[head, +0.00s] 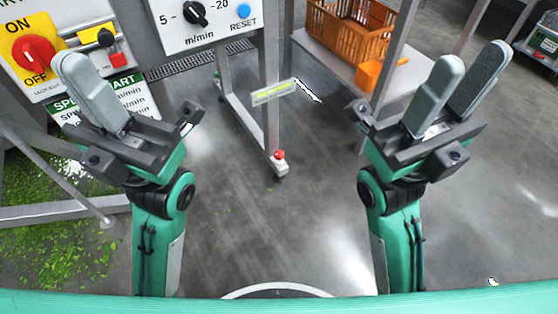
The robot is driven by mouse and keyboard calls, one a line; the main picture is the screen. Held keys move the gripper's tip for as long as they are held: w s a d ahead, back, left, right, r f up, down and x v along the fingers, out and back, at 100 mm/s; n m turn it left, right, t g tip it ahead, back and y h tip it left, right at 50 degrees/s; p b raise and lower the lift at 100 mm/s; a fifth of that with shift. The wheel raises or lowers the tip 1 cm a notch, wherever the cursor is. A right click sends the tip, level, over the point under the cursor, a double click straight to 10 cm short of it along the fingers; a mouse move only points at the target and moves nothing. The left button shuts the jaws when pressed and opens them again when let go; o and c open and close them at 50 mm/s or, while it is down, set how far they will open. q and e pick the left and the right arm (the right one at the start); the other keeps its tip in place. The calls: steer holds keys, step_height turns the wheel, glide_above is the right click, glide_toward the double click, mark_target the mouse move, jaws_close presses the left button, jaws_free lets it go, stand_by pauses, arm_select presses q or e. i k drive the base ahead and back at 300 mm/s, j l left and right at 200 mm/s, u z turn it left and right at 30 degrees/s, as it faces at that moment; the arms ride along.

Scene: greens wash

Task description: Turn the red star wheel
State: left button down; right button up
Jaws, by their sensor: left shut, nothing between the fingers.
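No red star wheel can be made out for certain in the head view. A small red knob (281,155) sits low on the foot of a grey post, too small to tell its shape. A round red rotary switch (33,53) sits on a yellow plate marked ON and OFF at upper left. My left gripper (73,68) is shut and empty, its fingers together just right of and below that switch in the picture. My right gripper (469,64) is open and empty at the right, its two fingers apart, away from both red parts.
A control panel (205,36) with a black dial and a blue RESET button is at top centre. An orange crate (345,38) and an orange scoop-like item (370,75) are on a grey shelf. Green scraps (60,240) litter the floor at left. The middle floor is clear.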

mark_target(278, 155)
steer(key=i+l+u, duration=0.1)
steer(key=l, duration=0.25)
steer(key=i+l, duration=0.25)
steer(key=i+l+u, duration=0.15)
steer(key=l, duration=0.25)
steer(key=i+l+u, duration=0.1)
steer(key=l, duration=0.3)
steer(key=i+l, duration=0.25)
steer(key=i+l+u, duration=0.15)
steer(key=l, duration=0.35)
